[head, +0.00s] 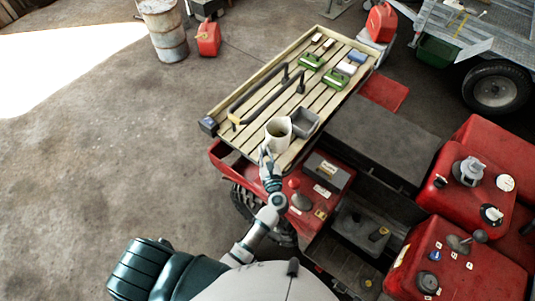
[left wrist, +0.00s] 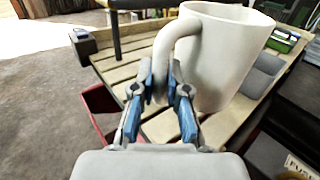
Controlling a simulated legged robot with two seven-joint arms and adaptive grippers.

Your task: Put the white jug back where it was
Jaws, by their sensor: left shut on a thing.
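The white jug (head: 277,134) is upright at the near end of a slatted wooden rack (head: 225,101) in the head view. It also shows large in the left wrist view (left wrist: 228,55), with its handle toward me. My left gripper (head: 267,152) is at the jug's near side. In the left wrist view its blue-padded fingers (left wrist: 160,88) are shut on the handle. I cannot tell whether the jug's base touches the slats. My right gripper is not in view.
A grey tray (head: 304,123) stands close right of the jug. A black-handled tool (head: 262,98) lies behind it. Green boxes (head: 335,79) sit at the far end. Red machine parts (head: 450,258) fill the right side.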

